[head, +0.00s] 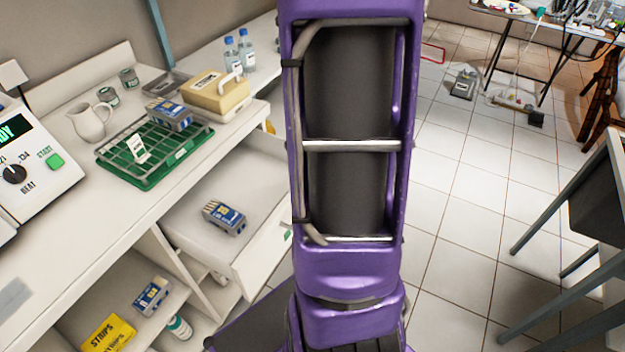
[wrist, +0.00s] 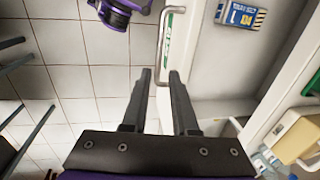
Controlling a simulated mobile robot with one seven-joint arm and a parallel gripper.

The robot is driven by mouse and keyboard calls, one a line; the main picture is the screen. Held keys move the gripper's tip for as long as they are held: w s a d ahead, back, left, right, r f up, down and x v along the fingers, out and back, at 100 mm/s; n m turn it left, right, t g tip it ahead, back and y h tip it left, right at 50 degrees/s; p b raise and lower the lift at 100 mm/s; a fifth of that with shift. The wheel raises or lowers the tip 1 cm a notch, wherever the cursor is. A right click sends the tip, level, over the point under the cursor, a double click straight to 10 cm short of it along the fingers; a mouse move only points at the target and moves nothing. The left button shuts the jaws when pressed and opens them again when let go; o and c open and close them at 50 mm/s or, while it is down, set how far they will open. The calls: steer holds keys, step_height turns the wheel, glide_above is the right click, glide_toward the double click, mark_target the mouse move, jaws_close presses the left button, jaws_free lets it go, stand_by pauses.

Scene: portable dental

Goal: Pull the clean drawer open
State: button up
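The white drawer (head: 190,215) stands pulled out from under the counter in the head view, with a blue-and-white box (head: 224,217) inside. A green label shows on its front panel (head: 262,265); its wording is too small to read. In the wrist view the drawer's pale bar handle (wrist: 161,38) runs along the front beside the green label. My gripper (wrist: 160,76) is open, its two dark fingers apart. The handle's near end lies at or just beyond the gap between the fingertips; I cannot tell whether they touch. The box also shows in the wrist view (wrist: 240,14).
The counter holds a green rack (head: 150,170), a cream-lidded box (head: 215,92), a jug (head: 90,120) and bottles (head: 238,52). An open shelf below holds a yellow strips box (head: 108,334). Tiled floor (head: 455,200) is clear right of my arm; table legs (head: 550,215) stand further right.

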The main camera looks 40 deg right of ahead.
step_height(320, 180, up, 9)
steer(key=s+p, duration=0.1)
steer(key=p, duration=0.1)
steer(key=shift+s+d+r, duration=0.15)
steer(key=shift+s+d, duration=0.15)
steer(key=shift+s, duration=0.05)
